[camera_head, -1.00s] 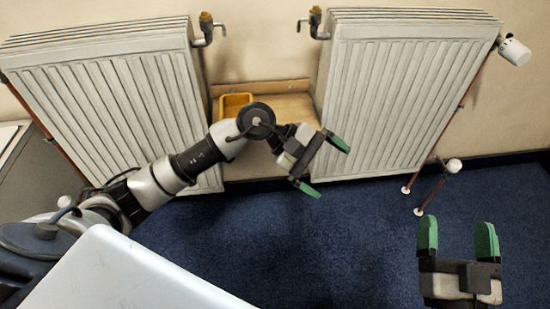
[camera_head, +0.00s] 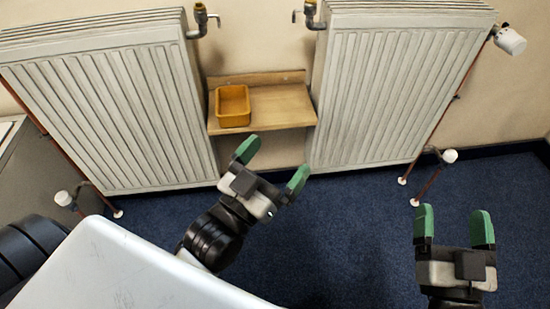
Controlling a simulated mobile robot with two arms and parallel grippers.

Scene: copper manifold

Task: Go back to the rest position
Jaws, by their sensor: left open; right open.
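My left gripper (camera_head: 272,164) is open and empty, its green fingertips apart. It hangs in front of the gap between the two radiators, below the wooden shelf in the picture, and points up and to the right. My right gripper (camera_head: 454,228) is open and empty at the lower right, over the blue carpet, with its fingers pointing up in the picture. Much of my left arm is hidden behind my white body panel.
A white radiator (camera_head: 110,100) stands at the left and another radiator (camera_head: 395,90) at the right. Between them a wooden shelf (camera_head: 275,105) holds a yellow bin (camera_head: 233,106). Copper pipes (camera_head: 430,185) rise from the floor at the right. The blue carpet (camera_head: 340,230) is clear.

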